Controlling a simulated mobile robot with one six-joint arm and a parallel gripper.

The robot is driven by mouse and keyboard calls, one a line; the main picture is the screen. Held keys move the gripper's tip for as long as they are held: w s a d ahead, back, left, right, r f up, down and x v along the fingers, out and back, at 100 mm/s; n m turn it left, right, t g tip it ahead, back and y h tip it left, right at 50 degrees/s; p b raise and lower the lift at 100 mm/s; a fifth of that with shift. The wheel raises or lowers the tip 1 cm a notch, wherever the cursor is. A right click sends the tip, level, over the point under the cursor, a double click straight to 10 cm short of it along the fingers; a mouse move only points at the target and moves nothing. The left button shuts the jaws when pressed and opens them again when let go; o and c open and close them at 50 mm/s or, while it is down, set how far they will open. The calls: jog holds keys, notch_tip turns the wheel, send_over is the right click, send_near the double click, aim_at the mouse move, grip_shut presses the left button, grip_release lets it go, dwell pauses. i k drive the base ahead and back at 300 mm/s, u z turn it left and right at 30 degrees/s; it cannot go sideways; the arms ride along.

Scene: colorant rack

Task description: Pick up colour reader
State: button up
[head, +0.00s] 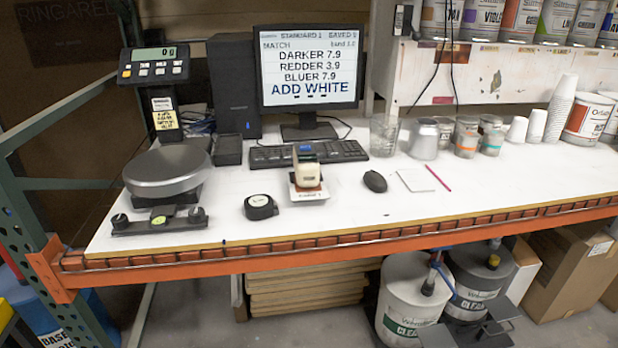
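The colour reader (306,172) is a small cream-and-grey handheld device with a blue display at its top. It stands on a small white-and-brown base (308,194) near the middle of the white bench, in front of the keyboard. Nothing is touching it from my side. Dark angular parts that look like my gripper (478,325) show at the bottom right, below the bench edge and well away from the reader. They are partly cut off by the frame, so its opening is unclear.
A black tape measure (261,206) lies left of the reader, a mouse (375,181) to the right. Behind are a keyboard (270,156), monitor (308,70) and glass beaker (384,135). A scale (166,172) stands left. The orange front beam (350,247) edges the bench.

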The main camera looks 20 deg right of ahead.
aim_at(306, 165)
jog(key=z, duration=0.05)
jog(key=k, duration=1.85)
jog(key=u, duration=1.1)
jog(key=i, duration=1)
jog(key=z, duration=0.1)
